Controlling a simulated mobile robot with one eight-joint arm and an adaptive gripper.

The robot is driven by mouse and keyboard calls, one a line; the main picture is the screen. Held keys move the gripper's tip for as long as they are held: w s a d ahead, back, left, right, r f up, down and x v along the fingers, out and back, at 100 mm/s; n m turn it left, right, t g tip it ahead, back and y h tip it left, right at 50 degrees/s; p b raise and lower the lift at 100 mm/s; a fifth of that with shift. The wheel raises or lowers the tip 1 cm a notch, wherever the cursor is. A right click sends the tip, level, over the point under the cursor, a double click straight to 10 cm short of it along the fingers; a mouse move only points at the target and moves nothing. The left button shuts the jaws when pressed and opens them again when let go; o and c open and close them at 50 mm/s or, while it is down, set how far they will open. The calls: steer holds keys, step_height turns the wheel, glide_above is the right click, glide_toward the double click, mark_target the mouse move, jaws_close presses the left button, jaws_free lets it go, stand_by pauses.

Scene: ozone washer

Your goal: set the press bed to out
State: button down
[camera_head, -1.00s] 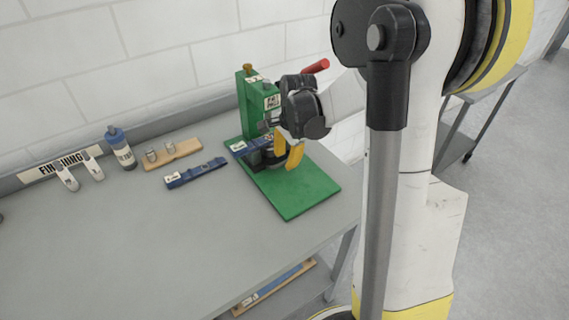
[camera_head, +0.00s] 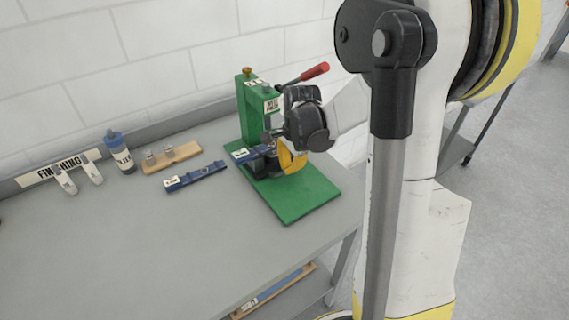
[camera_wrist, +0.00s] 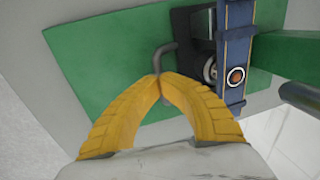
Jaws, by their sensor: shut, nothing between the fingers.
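The green press (camera_head: 255,112) stands on the bench's right part, with a green base plate (camera_head: 298,200) and a red-handled lever (camera_head: 314,72). Its dark press bed (camera_head: 262,170) sits low by the column. A blue strip (camera_head: 243,155) lies across it. In the wrist view the dark bed (camera_wrist: 190,42) is partly hidden under the blue strip (camera_wrist: 236,50). A grey bent handle (camera_wrist: 166,54) sticks out beside the bed. My gripper (camera_wrist: 158,80) is shut and empty, its yellow fingertips at the handle's end; I cannot tell whether they touch. It shows over the base plate in the head view (camera_head: 291,160).
Left of the press lie a blue strip (camera_head: 195,176) and a wooden block with metal pegs (camera_head: 172,158). A blue-capped bottle (camera_head: 120,152) and two white clips (camera_head: 78,178) stand near the wall. The bench front (camera_head: 150,250) is clear.

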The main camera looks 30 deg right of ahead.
steer(key=s, duration=1.1)
steer(key=shift+d+p, duration=0.2)
steer(key=shift+p, duration=0.1)
steer(key=c, duration=2)
jaws_free()
steer(key=shift+s, duration=0.15)
steer(key=o, duration=0.5)
step_height(320, 180, up, 12)
steer(key=s, duration=0.2)
steer(key=shift+f, duration=0.15)
